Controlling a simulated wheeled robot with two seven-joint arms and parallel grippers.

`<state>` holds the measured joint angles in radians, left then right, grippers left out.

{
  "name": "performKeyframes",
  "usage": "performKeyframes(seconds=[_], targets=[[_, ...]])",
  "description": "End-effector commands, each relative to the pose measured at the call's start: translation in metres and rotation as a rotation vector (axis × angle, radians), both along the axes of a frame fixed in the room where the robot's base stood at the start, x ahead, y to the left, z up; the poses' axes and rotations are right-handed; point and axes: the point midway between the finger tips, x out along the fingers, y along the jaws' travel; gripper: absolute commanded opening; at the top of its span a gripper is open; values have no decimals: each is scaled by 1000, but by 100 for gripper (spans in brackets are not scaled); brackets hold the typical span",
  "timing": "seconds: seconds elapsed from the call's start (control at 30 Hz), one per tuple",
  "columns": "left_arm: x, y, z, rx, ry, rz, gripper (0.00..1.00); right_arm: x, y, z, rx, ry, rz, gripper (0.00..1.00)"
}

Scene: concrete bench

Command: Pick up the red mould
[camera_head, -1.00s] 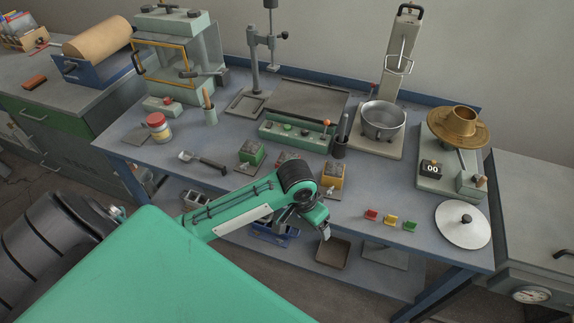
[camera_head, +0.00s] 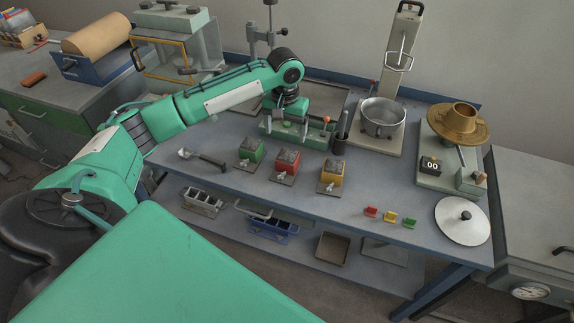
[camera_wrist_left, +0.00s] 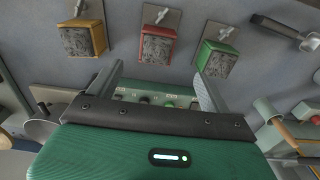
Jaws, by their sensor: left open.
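The red mould (camera_head: 286,163) is a small block with a grey, rough top on a flat plate. It stands between the green mould (camera_head: 251,151) and the yellow mould (camera_head: 332,175). My left gripper (camera_head: 289,133) is open and empty, pointing down just behind the red mould and apart from it in the picture. In the left wrist view the red mould (camera_wrist_left: 157,42) lies just beyond my open fingertips, roughly centred between them. The yellow mould (camera_wrist_left: 83,38) and green mould (camera_wrist_left: 215,55) flank it there. My right gripper is not in view.
A green control box (camera_head: 315,139) stands close by my gripper. A metal pot (camera_head: 383,118) stands behind on the right. A scoop (camera_head: 203,157) lies left of the moulds. Small coloured pieces (camera_head: 390,217) sit near the front edge.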

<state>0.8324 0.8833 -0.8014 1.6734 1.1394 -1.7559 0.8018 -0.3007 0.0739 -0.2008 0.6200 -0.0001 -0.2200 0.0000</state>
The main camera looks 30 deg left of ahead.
Motion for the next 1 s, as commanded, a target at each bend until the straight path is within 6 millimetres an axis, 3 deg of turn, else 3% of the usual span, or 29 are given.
performKeyframes(seconds=[0.4, 0.67, 1.0], targets=[[0, -1, -72, -1, 3, -1, 82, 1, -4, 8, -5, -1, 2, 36], [0, -2, -91, 0, 2, -1, 82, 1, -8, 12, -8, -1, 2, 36], [1, -4, -134, 1, 1, -1, 82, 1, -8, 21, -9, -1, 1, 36]])
